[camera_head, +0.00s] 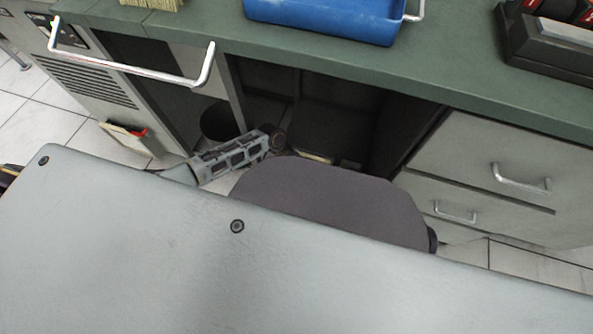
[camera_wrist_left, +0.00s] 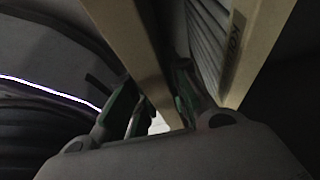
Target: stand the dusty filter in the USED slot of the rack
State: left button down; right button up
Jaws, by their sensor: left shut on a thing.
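In the left wrist view a filter (camera_wrist_left: 205,45) with pale pleats and a tan frame fills the upper middle. Dark lettering shows on its right frame edge. My left gripper (camera_wrist_left: 150,95), with green-backed fingers, is shut on a tan frame bar between its fingers. In the head view my left gripper (camera_head: 278,140) reaches low into the dark space under the counter. A small cream strip (camera_head: 315,157) shows beside it, perhaps the filter's edge. Most of the filter is hidden there. Dust and the rack's USED slot cannot be made out. My right gripper is not in view.
A green counter (camera_head: 350,62) spans the top, bearing a blue tray (camera_head: 325,30), a brush (camera_head: 155,4) and a black case (camera_head: 550,45). Under it stand a dark bin (camera_head: 217,122) and grey drawers (camera_head: 500,150). A silver handle (camera_head: 130,68) juts out at left.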

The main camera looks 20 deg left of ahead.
pick_arm(q)
jog(key=c, duration=0.8)
grip_release()
jog(key=shift+r, duration=0.2)
jog(key=shift+r+p, duration=2.8)
